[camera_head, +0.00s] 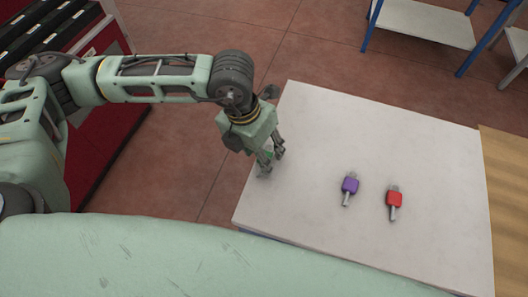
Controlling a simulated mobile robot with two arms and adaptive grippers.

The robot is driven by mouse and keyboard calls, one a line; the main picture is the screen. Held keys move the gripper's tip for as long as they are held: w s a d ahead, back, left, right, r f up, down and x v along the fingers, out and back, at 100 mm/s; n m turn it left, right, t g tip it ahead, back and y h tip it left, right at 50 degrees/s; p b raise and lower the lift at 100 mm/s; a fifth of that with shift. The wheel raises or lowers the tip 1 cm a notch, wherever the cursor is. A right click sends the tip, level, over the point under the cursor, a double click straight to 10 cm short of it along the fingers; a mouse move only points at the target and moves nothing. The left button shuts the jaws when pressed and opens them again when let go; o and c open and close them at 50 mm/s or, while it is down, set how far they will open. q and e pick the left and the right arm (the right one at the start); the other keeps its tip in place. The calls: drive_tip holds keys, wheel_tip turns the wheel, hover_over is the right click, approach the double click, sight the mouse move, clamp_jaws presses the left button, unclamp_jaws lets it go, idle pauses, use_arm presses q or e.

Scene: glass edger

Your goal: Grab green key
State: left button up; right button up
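My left gripper (271,162) points down over the left edge of the white table (330,125). A small patch of bright green, likely the green key (269,154), shows between its fingers. Most of it is hidden by the fingers, and I cannot tell whether they touch it. The fingertips look a little apart. A purple key (349,185) and a red key (394,199) lie apart on the table, to the right of the gripper. My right gripper is not in view.
The table top around the purple and red keys is clear. A wooden surface (505,190) adjoins on the right. A blue-legged shelf (425,22) stands at the back. A red cabinet (105,135) is on the left, with tiled floor between.

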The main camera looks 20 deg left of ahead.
use_arm(q)
drive_tip(key=shift+d+f, duration=0.1)
drive_tip(key=c, duration=1)
